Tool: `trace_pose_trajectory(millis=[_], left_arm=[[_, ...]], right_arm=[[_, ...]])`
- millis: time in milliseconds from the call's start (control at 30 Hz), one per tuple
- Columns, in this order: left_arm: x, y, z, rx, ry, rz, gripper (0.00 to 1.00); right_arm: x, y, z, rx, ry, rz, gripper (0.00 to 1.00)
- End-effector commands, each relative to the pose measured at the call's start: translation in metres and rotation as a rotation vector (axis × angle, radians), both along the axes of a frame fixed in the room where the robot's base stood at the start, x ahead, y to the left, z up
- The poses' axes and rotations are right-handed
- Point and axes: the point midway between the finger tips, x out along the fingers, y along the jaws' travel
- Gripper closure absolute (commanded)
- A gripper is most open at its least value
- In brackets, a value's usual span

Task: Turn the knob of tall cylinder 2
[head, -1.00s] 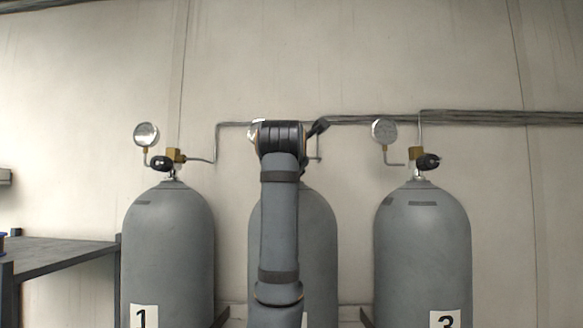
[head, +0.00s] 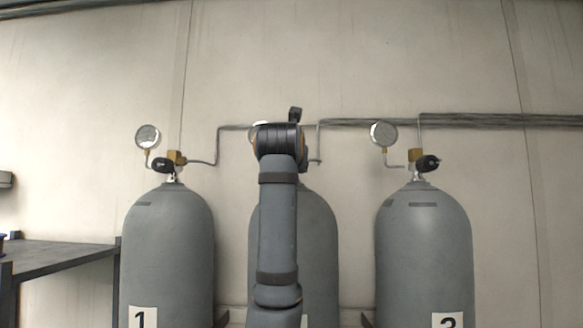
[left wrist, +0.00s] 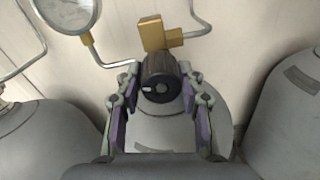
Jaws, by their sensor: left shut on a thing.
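Tall cylinder 2 (head: 318,235) is the grey middle cylinder in the head view. My left arm covers much of it, including its valve, knob and most of its label. In the left wrist view its dark, ridged knob (left wrist: 160,80) sits in front of a brass valve block (left wrist: 152,33), with a short white mark on its face. My left gripper (left wrist: 160,92) has one finger on each side of the knob and is shut on it. The gripper's fingers are hidden behind my wrist in the head view. My right gripper is not in view.
Cylinder 1 (head: 168,245) stands to the left and cylinder 3 (head: 424,245) to the right, each with a gauge and a dark knob. Pipes (head: 460,121) run along the wall. A dark shelf (head: 60,254) stands at the far left.

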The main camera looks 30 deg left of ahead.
Motion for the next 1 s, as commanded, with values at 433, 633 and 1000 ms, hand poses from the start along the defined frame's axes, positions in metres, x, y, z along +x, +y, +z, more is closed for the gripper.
trace_pose_trajectory(millis=[433,633,1000], left_arm=[[0.0019,-0.0006,-0.0045,-0.023,0.000,-0.001,0.93],[0.0015,-0.0006,-0.0038,-0.021,-0.001,-0.001,0.48],[-0.0003,-0.0007,-0.0012,-0.019,-0.007,0.000,0.38]], right_arm=[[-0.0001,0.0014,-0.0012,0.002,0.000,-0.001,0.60],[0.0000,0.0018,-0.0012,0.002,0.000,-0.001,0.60],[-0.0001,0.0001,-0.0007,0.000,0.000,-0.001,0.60]])
